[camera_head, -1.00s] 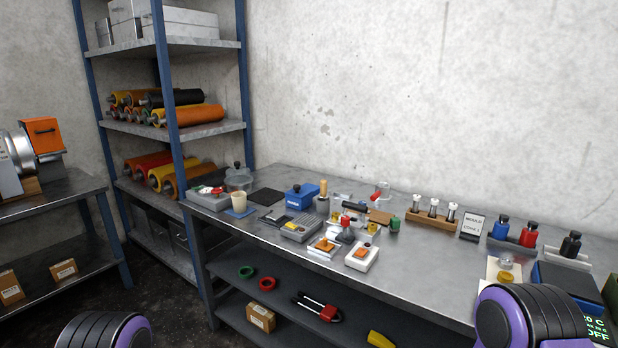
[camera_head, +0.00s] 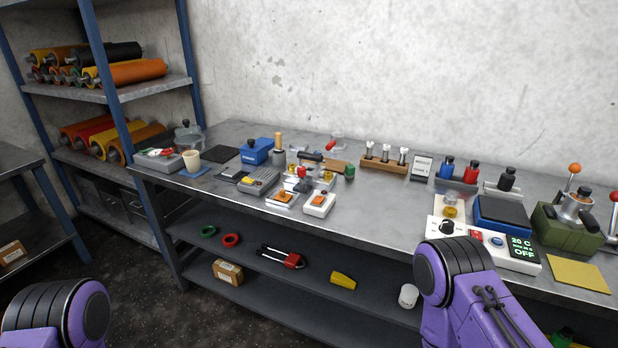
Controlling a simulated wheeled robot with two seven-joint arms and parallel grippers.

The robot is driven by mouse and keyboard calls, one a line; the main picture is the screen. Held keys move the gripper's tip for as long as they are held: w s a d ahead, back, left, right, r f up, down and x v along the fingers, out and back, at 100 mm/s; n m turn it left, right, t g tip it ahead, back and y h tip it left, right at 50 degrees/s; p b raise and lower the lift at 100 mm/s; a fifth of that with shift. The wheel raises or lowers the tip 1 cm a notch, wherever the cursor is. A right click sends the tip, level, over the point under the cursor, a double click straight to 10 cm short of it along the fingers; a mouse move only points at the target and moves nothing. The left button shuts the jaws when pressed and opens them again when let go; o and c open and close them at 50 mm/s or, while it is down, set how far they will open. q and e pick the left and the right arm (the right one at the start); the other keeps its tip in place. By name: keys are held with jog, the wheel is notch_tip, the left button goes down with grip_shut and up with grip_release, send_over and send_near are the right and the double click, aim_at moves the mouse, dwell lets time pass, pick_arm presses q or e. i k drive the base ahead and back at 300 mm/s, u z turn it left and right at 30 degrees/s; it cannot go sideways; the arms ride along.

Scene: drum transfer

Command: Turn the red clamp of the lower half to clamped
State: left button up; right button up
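A green block fixture (camera_head: 568,228) stands at the right end of the workbench with a silver round part (camera_head: 576,205) on it. A lever with a red ball knob (camera_head: 614,197) rises at its right side, cut by the picture edge. A lever with an orange ball knob (camera_head: 574,169) stands upright behind it. Whether the red lever is the red clamp, and how it is set, I cannot tell. My purple arm links show at the lower left and lower right; neither gripper is in view.
Small tools crowd the bench (camera_head: 375,225) middle. A blue-post shelf (camera_head: 110,90) stands left.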

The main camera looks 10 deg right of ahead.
aim_at(300, 173)
jog(key=u, duration=1.35)
jog(key=i, duration=1.65)
jog(key=z, duration=2.8)
